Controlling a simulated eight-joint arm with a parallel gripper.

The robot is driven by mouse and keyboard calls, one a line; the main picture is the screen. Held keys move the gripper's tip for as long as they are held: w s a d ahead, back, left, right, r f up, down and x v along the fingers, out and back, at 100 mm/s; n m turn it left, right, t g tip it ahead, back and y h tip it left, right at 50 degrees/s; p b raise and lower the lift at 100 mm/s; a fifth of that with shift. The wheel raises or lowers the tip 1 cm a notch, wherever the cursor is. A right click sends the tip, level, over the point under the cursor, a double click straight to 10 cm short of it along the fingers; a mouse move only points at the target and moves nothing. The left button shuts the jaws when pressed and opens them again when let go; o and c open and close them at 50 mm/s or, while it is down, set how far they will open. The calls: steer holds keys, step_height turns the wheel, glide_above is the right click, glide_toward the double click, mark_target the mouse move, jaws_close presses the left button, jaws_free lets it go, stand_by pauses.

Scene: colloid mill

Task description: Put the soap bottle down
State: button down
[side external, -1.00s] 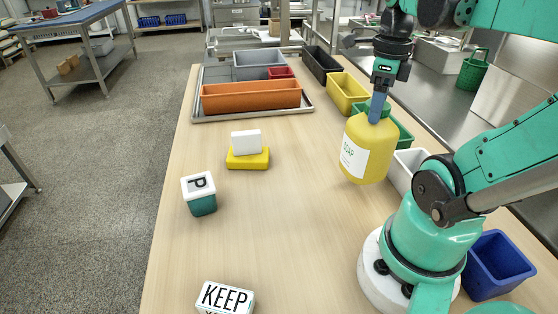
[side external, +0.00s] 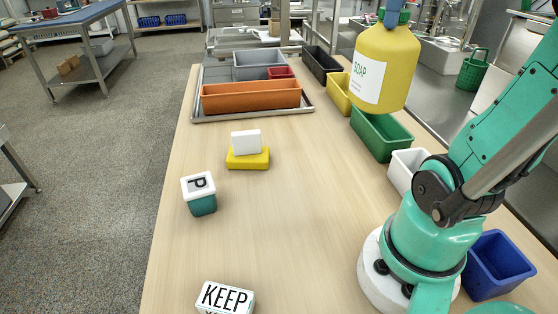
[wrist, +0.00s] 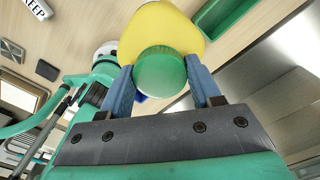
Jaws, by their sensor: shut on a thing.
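The yellow soap bottle (side external: 388,65) with a white SOAP label hangs upright in the air above the right side of the wooden table (side external: 290,220), over the bins. My gripper (side external: 393,14) is at the top edge of the side view, mostly out of frame, and holds the bottle by its top. In the wrist view, the two blue fingers of my gripper (wrist: 163,85) are shut on either side of the bottle's green cap (wrist: 160,72). The yellow body of the bottle (wrist: 165,28) shows beyond the cap. The bottle touches nothing below it.
Along the right edge stand black (side external: 322,65), yellow (side external: 341,92), green (side external: 381,133), white (side external: 407,168) and blue (side external: 497,265) bins. An orange bin (side external: 250,97) sits in a tray at the back. Blocks (side external: 200,194) stand at left. The table's middle is clear.

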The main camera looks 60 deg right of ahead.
steer(key=w+d+f+m, duration=0.1)
steer(key=w+d+f, duration=0.6)
steer(key=w, duration=0.2)
step_height(320, 180, down, 12)
steer(key=w+d, duration=0.2)
steer(key=w, duration=0.1)
steer(key=shift+m, duration=0.3)
steer(key=shift+c, duration=0.9)
jaws_free()
